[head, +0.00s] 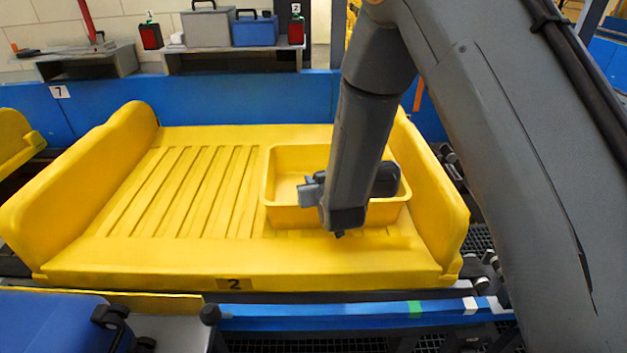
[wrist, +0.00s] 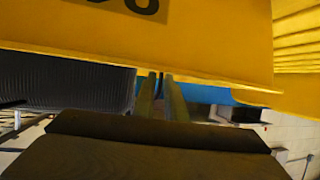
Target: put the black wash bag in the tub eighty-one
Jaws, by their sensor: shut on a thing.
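A yellow tub (head: 283,216) stands on the right part of a large yellow tray. My gripper (head: 332,210) is at the tub, with my forearm in front of part of it. In the wrist view the fingers (wrist: 160,76) are nearly together at the edge of a yellow wall (wrist: 215,50), which looks like the tub's. They appear shut on that edge. A dark label on the wall is cut off and its number cannot be read. I see no black wash bag; the part of the tub behind my arm is hidden.
The yellow tray (head: 150,255) is marked 2, has raised sides and a clear ribbed left part. A blue case (head: 60,325) is at the front left. Cases stand on a shelf (head: 235,60) behind. A dark ribbed surface (wrist: 70,92) shows in the wrist view.

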